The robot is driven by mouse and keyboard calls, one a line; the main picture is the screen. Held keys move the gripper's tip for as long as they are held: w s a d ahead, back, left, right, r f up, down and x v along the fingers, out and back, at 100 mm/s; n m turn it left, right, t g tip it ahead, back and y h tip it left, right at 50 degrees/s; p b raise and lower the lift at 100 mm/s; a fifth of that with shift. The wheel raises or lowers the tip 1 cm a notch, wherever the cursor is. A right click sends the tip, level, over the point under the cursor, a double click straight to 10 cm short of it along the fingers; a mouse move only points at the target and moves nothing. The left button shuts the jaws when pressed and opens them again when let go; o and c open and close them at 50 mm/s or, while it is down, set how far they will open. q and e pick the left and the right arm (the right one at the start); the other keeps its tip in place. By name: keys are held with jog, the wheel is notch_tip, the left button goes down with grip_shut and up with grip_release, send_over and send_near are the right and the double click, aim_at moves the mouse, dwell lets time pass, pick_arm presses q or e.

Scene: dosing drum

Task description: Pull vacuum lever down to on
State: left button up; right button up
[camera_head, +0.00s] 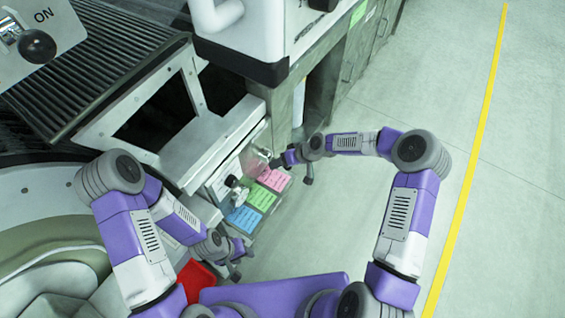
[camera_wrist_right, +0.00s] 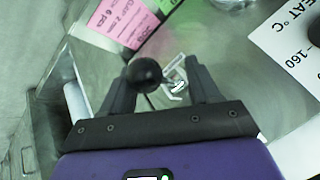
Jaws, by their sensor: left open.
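A lever with a black ball knob (camera_wrist_right: 143,75) shows in the right wrist view, by a grey metal panel. Its lettering is not visible there, so I cannot tell whether it is the vacuum lever. My right gripper (camera_wrist_right: 160,82) is open, with the knob between its fingers in that view, nearer the left one; contact is not clear. In the head view my right gripper (camera_head: 291,170) is beside the panel with paper notes. Another black knob (camera_head: 37,46) sits on a white plate marked ON at the top left. My left gripper (camera_head: 241,264) is open, low beside the machine.
Pink (camera_head: 274,179), green (camera_head: 260,196) and blue (camera_head: 244,217) notes lie along the machine's front. A red tray (camera_head: 197,283) is near my left gripper. A white label with °C marking (camera_wrist_right: 295,50) is at the right of the wrist view. The floor at right is clear.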

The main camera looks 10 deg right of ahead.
jog(key=s+d+r+p, duration=0.2)
jog(key=s+d, duration=0.2)
jog(key=d, duration=0.3)
jog(key=shift+s+p, duration=0.15)
jog(key=shift+p, duration=0.2)
dwell(0.4)
jog(key=shift+d, duration=0.1)
jog(key=p+v, duration=0.2)
jog(key=v, duration=0.5)
jog(key=shift+d+r, duration=0.15)
jog(key=shift+r, duration=0.1)
jog(key=shift+s, duration=0.1)
dwell(0.4)
